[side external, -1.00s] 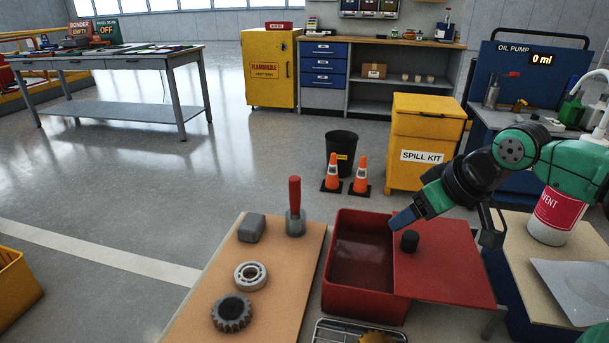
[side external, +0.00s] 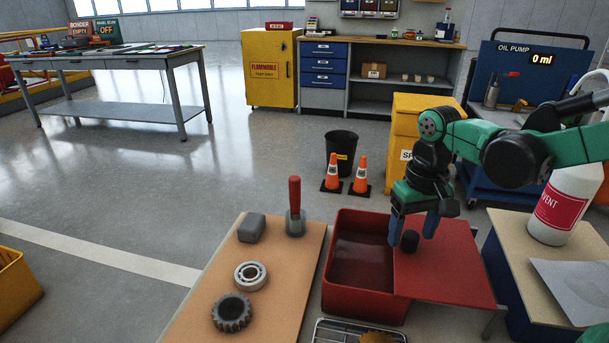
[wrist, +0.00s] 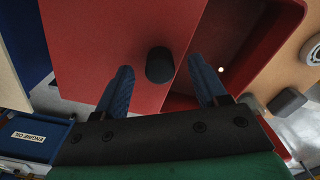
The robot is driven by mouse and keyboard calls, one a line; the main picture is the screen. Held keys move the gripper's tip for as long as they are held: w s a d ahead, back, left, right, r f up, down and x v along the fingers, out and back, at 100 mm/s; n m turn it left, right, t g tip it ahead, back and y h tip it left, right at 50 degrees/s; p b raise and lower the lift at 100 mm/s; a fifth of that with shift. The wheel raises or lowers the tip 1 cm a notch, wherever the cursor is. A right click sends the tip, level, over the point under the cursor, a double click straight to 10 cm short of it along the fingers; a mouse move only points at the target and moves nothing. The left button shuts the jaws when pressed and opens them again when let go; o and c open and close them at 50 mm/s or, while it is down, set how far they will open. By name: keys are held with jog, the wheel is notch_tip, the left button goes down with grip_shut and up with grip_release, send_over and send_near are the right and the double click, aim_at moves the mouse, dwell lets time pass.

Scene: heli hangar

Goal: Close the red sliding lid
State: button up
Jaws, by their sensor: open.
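The red sliding lid (side external: 450,262) lies flat to the right of the red bin (side external: 340,285), and the bin's dark inside is uncovered. A black round knob (side external: 409,241) stands on the lid near its left edge. My gripper (side external: 412,236) points down over the knob with its blue fingers open, one on each side in the side view. In the wrist view, the knob (wrist: 159,65) shows beyond and between the fingertips (wrist: 160,72), with gaps on both sides. I see no contact with it. The lid (wrist: 105,50) fills the left part of the wrist view.
A tan board (side external: 284,262) left of the bin holds a grey block (side external: 252,228), a red-handled tool (side external: 295,205), a bearing (side external: 250,276) and a gear (side external: 231,313). A wire tray (side external: 335,333) lies in front. A solvent bottle (side external: 565,205) stands at right.

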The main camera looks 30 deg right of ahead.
jog(key=shift+f, duration=0.5)
grip_shut()
dwell(1.2)
